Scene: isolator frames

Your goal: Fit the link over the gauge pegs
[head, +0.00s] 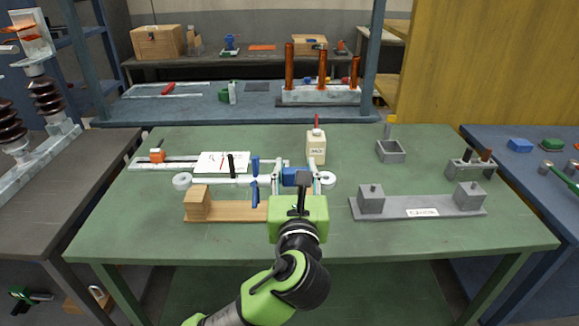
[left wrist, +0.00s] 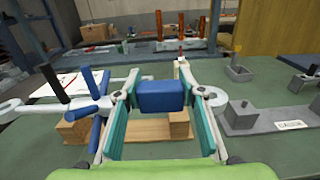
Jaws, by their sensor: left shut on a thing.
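The link (head: 225,181) is a white rod with a ring at each end, a blue grip block and a blue crossed handle. It lies level across the picture, over or just behind a wooden stand (head: 235,212); I cannot tell if it touches it. My left gripper (head: 296,180) is shut on the blue grip block (left wrist: 161,95), near the link's right ring (left wrist: 213,97). The gauge (head: 420,208) is a grey plate with two blocks, each with a short peg on top, right of the link. It also shows in the left wrist view (left wrist: 262,118). My right gripper is out of view.
A cream bottle (head: 316,147) stands behind the link's right end. A white sheet (head: 222,162) and a rail with an orange block (head: 157,156) lie behind its left. A grey open box (head: 391,152) and a peg holder (head: 470,169) stand beyond the gauge.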

